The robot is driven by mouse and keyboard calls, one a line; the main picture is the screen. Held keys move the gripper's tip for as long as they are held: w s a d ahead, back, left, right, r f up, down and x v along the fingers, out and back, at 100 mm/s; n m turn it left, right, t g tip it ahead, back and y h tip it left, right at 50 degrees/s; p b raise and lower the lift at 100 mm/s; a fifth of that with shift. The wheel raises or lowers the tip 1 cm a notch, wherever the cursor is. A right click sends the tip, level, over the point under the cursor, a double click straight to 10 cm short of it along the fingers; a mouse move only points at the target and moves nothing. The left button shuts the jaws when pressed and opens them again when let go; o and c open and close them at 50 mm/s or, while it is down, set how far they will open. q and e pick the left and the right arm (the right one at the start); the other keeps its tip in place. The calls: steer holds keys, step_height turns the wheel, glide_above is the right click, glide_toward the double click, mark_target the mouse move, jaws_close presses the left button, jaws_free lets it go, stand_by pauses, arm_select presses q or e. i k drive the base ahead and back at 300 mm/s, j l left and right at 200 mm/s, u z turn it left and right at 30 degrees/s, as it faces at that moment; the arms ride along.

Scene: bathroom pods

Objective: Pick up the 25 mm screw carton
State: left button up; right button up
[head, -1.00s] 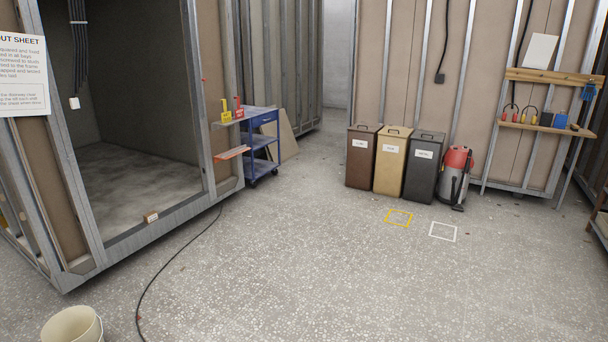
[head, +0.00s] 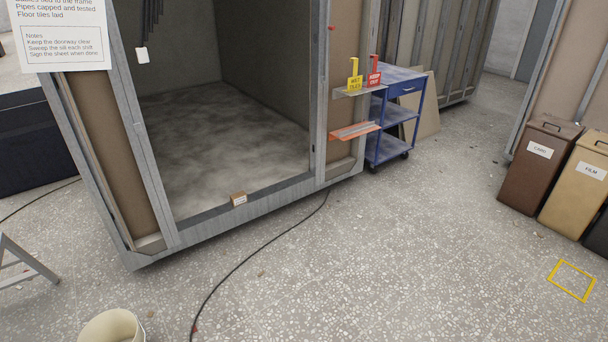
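A small brown carton (head: 239,199) with a pale label sits on the metal sill of the pod doorway, near the middle of the sill. It looks like the screw carton, but its label is too small to read. Neither of my grippers shows in the head view.
The pod's metal sill (head: 200,230) stands above the speckled floor. A black cable (head: 245,262) runs across the floor in front. A cream bucket (head: 112,326) stands at the bottom left. A blue trolley (head: 395,115) and brown bin (head: 537,165) stand to the right. Open floor lies between.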

mark_target(241, 198)
steer(key=i+l+u, duration=0.1)
steer(key=i+u, duration=0.15)
steer(key=i, duration=0.2)
steer(key=i+l+u, duration=0.55)
steer(key=i, duration=0.25)
steer(key=i+u, duration=0.2)
steer(key=i, duration=0.9)
